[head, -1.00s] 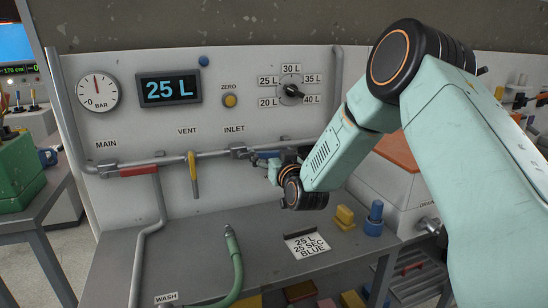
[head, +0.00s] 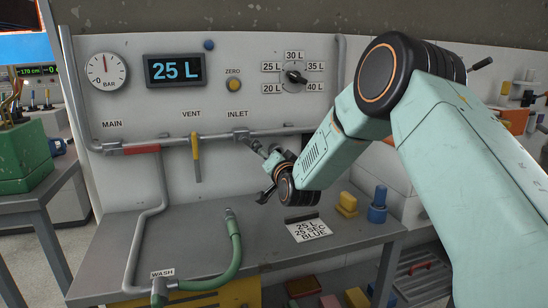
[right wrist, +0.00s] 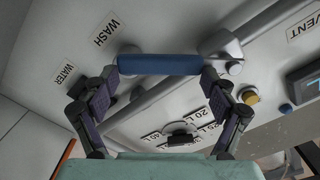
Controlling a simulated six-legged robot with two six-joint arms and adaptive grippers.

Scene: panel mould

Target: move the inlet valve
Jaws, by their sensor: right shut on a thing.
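The inlet valve joins the pipe under the INLET label; its grey body (head: 241,135) shows in the head view. Its blue handle (right wrist: 160,64) lies across the right wrist view, with the grey pivot (right wrist: 222,46) by its right end. My right gripper (head: 263,172) is just below the valve, in front of the panel. In the right wrist view my right gripper (right wrist: 159,78) has one finger toward each end of the handle and is shut on it. In the head view the blue handle cannot be made out clearly. My left gripper is not in view.
The yellow vent handle (head: 196,158) hangs down left of the inlet valve. The red main handle (head: 141,149) lies along the pipe. A green hose (head: 237,245), note card (head: 309,230), yellow block (head: 347,204) and blue piece (head: 377,206) are on the grey bench.

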